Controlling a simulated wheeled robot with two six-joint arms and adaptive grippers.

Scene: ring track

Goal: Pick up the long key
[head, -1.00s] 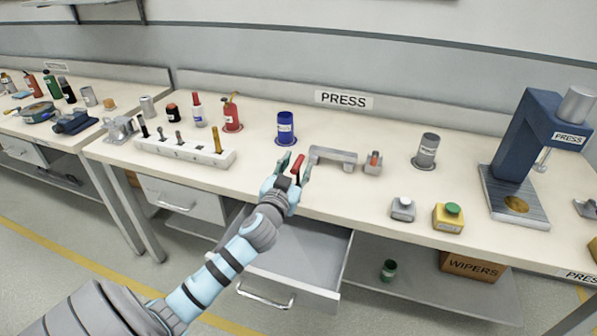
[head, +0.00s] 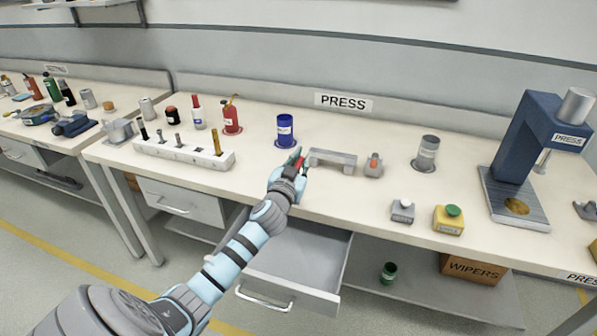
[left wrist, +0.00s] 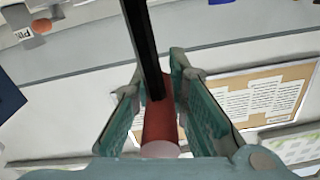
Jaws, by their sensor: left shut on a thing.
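My left gripper (head: 298,169) is over the front part of the bench, in front of the blue can and left of the grey bracket. It is shut on a red-handled piece with a long dark shaft, which I take to be the long key. In the left wrist view, the red part of the long key (left wrist: 160,125) lies between the two teal fingers (left wrist: 158,112). Its black shaft runs up out of the top of the picture. In the head view the fingers hide most of it. My right gripper is not in view.
A blue can (head: 285,130) stands behind the gripper, and a grey bracket (head: 332,157) lies just to its right. A white rack (head: 180,152) with several pegs is to the left. An open drawer (head: 300,262) juts out below. A blue press (head: 535,140) stands at the right.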

